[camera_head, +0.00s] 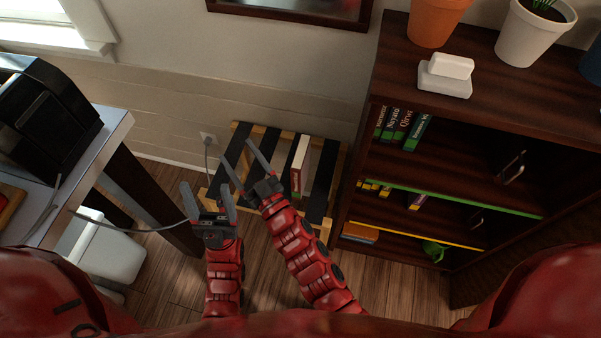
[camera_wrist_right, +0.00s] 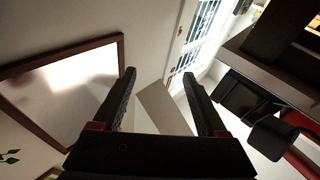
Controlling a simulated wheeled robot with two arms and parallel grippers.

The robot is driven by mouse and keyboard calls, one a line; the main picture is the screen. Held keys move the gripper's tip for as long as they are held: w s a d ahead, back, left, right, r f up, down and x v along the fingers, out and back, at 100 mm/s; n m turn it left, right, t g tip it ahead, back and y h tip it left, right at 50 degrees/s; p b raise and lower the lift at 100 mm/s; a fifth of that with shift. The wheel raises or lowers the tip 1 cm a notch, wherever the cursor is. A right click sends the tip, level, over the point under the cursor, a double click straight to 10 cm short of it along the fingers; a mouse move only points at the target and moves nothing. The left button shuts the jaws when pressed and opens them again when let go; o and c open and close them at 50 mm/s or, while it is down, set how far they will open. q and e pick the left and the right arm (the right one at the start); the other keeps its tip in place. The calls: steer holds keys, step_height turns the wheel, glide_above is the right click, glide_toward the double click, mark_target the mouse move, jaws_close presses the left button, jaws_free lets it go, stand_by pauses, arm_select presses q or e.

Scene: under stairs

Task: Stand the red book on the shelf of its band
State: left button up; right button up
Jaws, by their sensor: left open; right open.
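A book (camera_head: 300,164) with a pale face and a red side stands upright on a low black-and-wood slatted rack (camera_head: 325,178) by the wall. My right gripper (camera_head: 238,153) is open and empty, left of the book and apart from it. In the right wrist view, its two fingers (camera_wrist_right: 160,85) are spread with nothing between them. My left gripper (camera_head: 207,190) is open and empty, lower and further left. The dark bookcase (camera_head: 470,165) at the right has a green band (camera_head: 470,200) and a yellow band (camera_head: 415,232) along shelf edges. No red band is distinguishable.
Several green-labelled books (camera_head: 400,128) stand on the shelf above the green band. Smaller books (camera_head: 378,189) are on the shelf below. Pots (camera_head: 535,32) and a white object (camera_head: 446,75) sit on top. A desk (camera_head: 110,135) is at left, with a white bin (camera_head: 105,250) below.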

step_height(320, 180, down, 6)
steer(key=a+m+g+h+b, duration=0.1)
steer(key=a+m+h+b, duration=0.1)
steer(key=h, duration=0.3)
steer(key=m+g+h+b, duration=0.2)
steer(key=m+h+b, duration=0.1)
steer(key=m+h, duration=0.7)
glide_toward(296, 174)
steer(key=shift+n+h, duration=0.4)
steer(key=shift+h, duration=0.1)
steer(key=x, duration=0.7)
steer(key=p+x, duration=0.1)
steer(key=x, duration=0.3)
steer(key=shift+w+a+f, duration=0.1)
steer(key=shift+a+f, duration=0.25)
steer(key=shift+w+d+f, duration=0.1)
steer(key=shift+w+d, duration=0.05)
steer(key=shift+w, duration=0.45)
steer(key=x, duration=0.4)
steer(key=shift+w+f+p, duration=0.15)
steer(key=shift+f+p, duration=0.15)
steer(key=shift+p, duration=0.05)
jaws_close()
